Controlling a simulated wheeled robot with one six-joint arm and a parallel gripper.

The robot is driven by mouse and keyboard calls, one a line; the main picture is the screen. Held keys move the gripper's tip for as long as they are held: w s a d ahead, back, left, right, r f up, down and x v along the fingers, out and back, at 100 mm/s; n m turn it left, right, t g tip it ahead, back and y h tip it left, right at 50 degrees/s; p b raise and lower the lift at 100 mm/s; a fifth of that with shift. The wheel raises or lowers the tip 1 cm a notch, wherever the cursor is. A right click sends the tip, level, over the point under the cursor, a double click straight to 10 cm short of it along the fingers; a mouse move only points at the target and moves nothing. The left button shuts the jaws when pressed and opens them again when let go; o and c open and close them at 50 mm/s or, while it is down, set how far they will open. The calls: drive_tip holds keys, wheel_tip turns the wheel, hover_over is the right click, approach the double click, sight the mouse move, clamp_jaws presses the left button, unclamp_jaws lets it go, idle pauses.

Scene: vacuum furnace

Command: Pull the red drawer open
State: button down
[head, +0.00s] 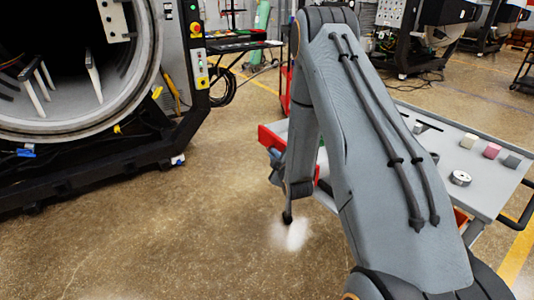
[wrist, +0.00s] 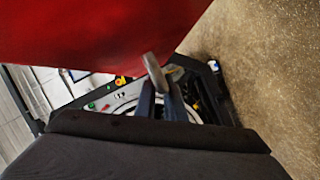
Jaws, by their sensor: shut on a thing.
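The red drawer (wrist: 100,30) fills the top left of the wrist view as a smooth red face. It also shows in the head view as a red edge (head: 267,138) at the left side of the grey cart, partly hidden behind my arm. A short grey handle (wrist: 153,70) stands out near the lower edge of the red face. My gripper (wrist: 161,88) is shut on this handle, with its two dark fingers close together at it. In the head view the gripper is mostly hidden by my arm. How far the drawer stands out cannot be told.
The grey cart top (head: 450,150) carries small blocks and a round metal part (head: 460,178) at the right. A furnace (head: 75,70) with an open round door stands at the left. The floor between furnace and cart is clear.

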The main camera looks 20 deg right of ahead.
drive_tip(key=shift+s+a, duration=0.15)
drive_tip(key=shift+a, duration=0.35)
drive_tip(key=c, duration=2.1)
unclamp_jaws()
drive_tip(key=shift+s, duration=0.1)
drive_tip(key=b+v, duration=0.1)
drive_tip(key=v, duration=0.6)
drive_tip(key=shift+s+r, duration=0.1)
drive_tip(key=shift+s, duration=0.2)
